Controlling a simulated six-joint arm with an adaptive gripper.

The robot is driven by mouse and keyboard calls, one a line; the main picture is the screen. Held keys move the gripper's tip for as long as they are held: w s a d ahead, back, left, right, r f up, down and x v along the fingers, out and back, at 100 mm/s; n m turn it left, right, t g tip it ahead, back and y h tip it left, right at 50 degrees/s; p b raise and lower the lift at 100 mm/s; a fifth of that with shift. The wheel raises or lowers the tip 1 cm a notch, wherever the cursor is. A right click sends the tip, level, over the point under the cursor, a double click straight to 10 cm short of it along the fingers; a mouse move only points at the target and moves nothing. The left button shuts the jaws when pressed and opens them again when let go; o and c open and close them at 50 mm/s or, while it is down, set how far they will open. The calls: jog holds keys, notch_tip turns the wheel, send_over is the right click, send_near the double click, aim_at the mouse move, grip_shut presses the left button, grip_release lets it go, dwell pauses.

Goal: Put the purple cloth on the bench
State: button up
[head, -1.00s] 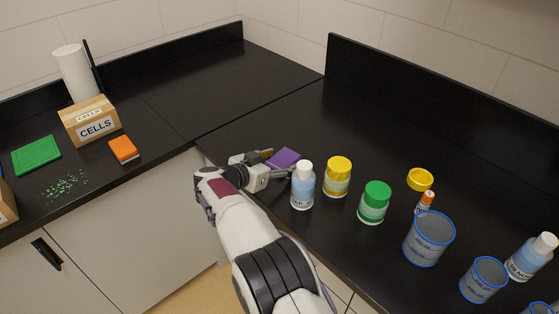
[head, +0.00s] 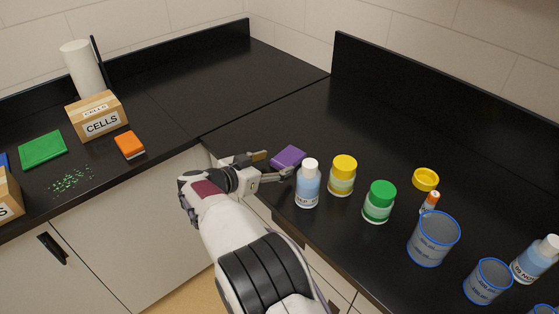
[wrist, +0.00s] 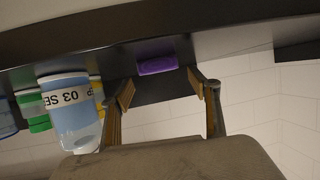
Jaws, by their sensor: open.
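The purple cloth (head: 288,156) lies folded on the black bench (head: 300,114), near its front edge. My gripper (head: 274,166) is open at the bench edge, just left of and in front of the cloth, with nothing between its fingers. In the wrist view the cloth (wrist: 157,65) shows ahead of my open gripper (wrist: 163,90), roughly between the two fingertips and apart from them.
A white-capped blue bottle (head: 307,184) stands close to the right of my gripper. Beyond it are a yellow-lidded jar (head: 342,175), a green-lidded jar (head: 378,202) and blue-rimmed beakers (head: 433,238). An orange sponge (head: 130,145) and a box (head: 97,115) are left. The bench behind the cloth is clear.

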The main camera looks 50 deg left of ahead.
jog(key=shift+v, duration=1.15)
